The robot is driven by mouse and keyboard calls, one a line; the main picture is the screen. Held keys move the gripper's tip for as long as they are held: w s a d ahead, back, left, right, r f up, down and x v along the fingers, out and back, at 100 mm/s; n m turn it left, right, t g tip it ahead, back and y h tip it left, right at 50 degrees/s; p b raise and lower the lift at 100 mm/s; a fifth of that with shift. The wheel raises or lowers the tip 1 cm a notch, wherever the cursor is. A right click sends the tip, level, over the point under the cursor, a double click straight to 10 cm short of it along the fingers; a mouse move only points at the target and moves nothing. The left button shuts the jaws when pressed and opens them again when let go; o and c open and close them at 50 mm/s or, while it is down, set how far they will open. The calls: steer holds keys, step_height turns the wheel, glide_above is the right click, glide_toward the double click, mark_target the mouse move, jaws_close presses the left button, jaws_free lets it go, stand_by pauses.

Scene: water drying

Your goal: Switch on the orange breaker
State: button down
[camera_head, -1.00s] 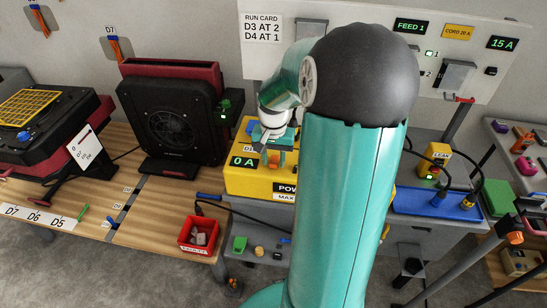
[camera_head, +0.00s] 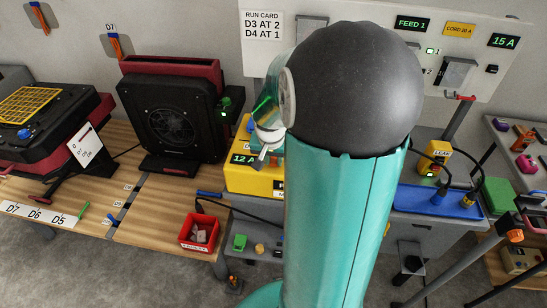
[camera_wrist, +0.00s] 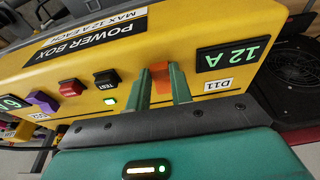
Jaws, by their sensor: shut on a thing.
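The yellow power box (camera_head: 255,180) stands at the middle of the bench, partly hidden behind my arm in the head view. In the wrist view its face (camera_wrist: 95,45) appears upside down. The orange breaker (camera_wrist: 160,70) sits on that face between the green fingers of my gripper (camera_wrist: 161,84), which is shut on it. Next to the breaker is a green display (camera_wrist: 232,58) reading 12 A, with a D11 label below it in the picture. The same reading shows in the head view. The breaker itself is hidden there.
A purple breaker (camera_wrist: 42,101), a red button (camera_wrist: 70,88) and a black TEST button (camera_wrist: 105,79) share the box face. A black fan unit (camera_head: 172,125) stands left of the box. A red bin (camera_head: 199,232) is at the front; a blue tray (camera_head: 438,204) is at the right.

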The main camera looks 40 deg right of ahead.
steer(key=c, duration=1.2)
jaws_free()
steer(key=shift+c, duration=0.2)
steer(key=v, duration=1.4)
steer(key=shift+f, duration=0.1)
steer(key=s+a+r+n+t+y, duration=0.1)
steer(key=s+a+n, duration=0.3)
steer(key=a, duration=0.7)
steer(key=s+a+r+n+t+y, duration=0.1)
steer(key=a+n, duration=0.5)
steer(key=a, duration=0.6)
steer(key=s+r+t, duration=0.1)
steer(key=s+r, duration=0.1)
steer(key=shift+s+t, duration=0.35)
steer(key=shift+t, duration=0.05)
